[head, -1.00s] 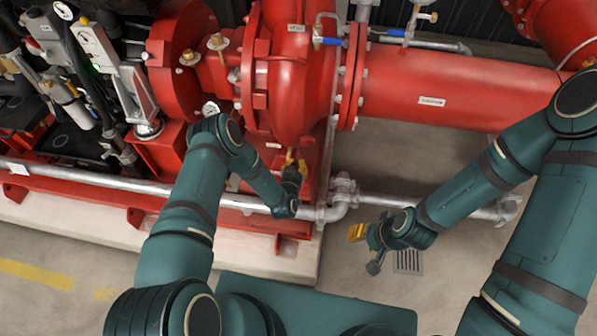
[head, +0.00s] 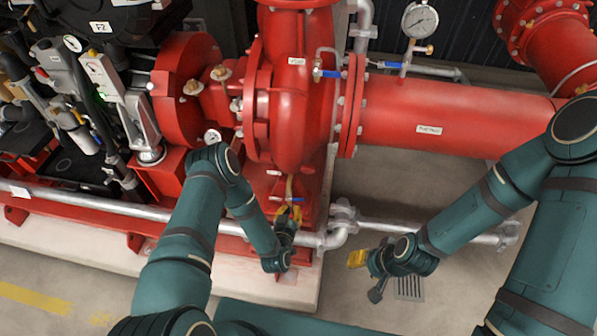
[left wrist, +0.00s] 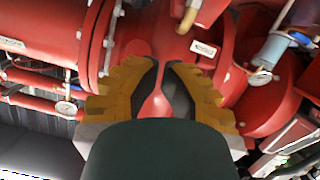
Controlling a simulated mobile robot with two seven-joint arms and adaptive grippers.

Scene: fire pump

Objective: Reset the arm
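My left gripper (head: 289,212), with yellow fingers, is beside the lower part of the red pump casing (head: 300,130) in the head view. In the left wrist view its two fingers (left wrist: 162,75) stand apart with nothing held between them, and red pump surface shows beyond the gap.
A silver pipe (head: 110,207) runs along the front of the pale plinth (head: 60,244). A large red pipe (head: 450,120) and a pressure gauge (head: 420,20) are at upper right. Control boxes and hoses crowd the left. Open floor with a drain (head: 409,287) lies at front right.

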